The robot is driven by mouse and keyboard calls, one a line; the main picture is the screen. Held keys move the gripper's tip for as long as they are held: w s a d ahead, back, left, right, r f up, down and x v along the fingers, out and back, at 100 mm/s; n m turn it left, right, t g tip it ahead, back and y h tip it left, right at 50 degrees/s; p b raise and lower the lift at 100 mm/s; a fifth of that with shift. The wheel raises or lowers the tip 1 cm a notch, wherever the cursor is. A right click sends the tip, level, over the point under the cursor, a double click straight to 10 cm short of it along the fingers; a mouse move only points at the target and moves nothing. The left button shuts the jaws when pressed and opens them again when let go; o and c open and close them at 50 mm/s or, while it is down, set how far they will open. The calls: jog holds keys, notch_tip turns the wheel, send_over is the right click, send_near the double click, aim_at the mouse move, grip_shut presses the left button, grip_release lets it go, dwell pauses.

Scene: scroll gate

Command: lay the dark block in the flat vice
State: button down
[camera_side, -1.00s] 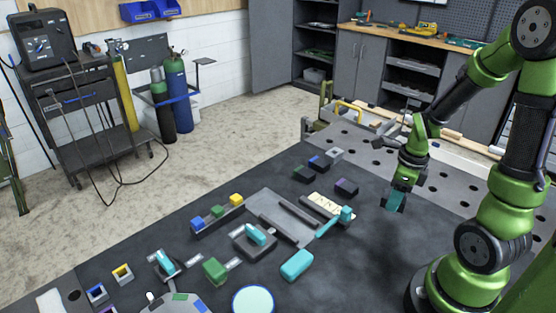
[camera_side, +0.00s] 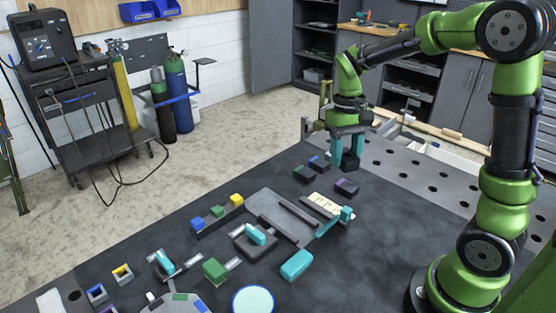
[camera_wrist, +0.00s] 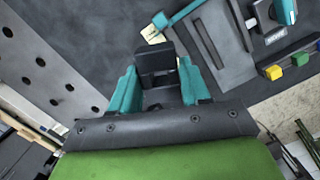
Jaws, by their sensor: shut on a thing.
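In the side view my gripper (camera_side: 347,157) points down at the back of the dark mat, behind the row of small blocks. In the wrist view my gripper (camera_wrist: 157,85) has its teal fingers on both sides of a dark block (camera_wrist: 155,63) and is shut on it. In the side view the fingers hide this block, and I cannot tell if it touches the mat. The flat vice (camera_side: 283,222), a grey plate with two dark bars, lies in front and to the left. It also shows in the wrist view (camera_wrist: 223,40), above and right of the block.
A pale marked strip (camera_side: 325,205) and a teal handle (camera_side: 330,225) lie beside the vice. A teal block (camera_side: 297,264) stands in front.

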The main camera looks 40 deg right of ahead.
jog(key=w+a+r+n, duration=0.3)
jog(key=w+a+n, duration=0.15)
jog(key=a, duration=0.25)
jog(key=m+t, duration=0.3)
jog(key=m, duration=3.3)
send_over(285, 221)
notch_tip(285, 221, down, 9)
jog(key=shift+n+h, duration=0.25)
jog(key=shift+h, duration=0.15)
jog(key=shift+s+f, duration=0.15)
jog(key=shift+f, duration=1.8)
jog(key=shift+s+f, duration=0.1)
jog(key=shift+f, duration=1.85)
jog(key=shift+f, duration=0.35)
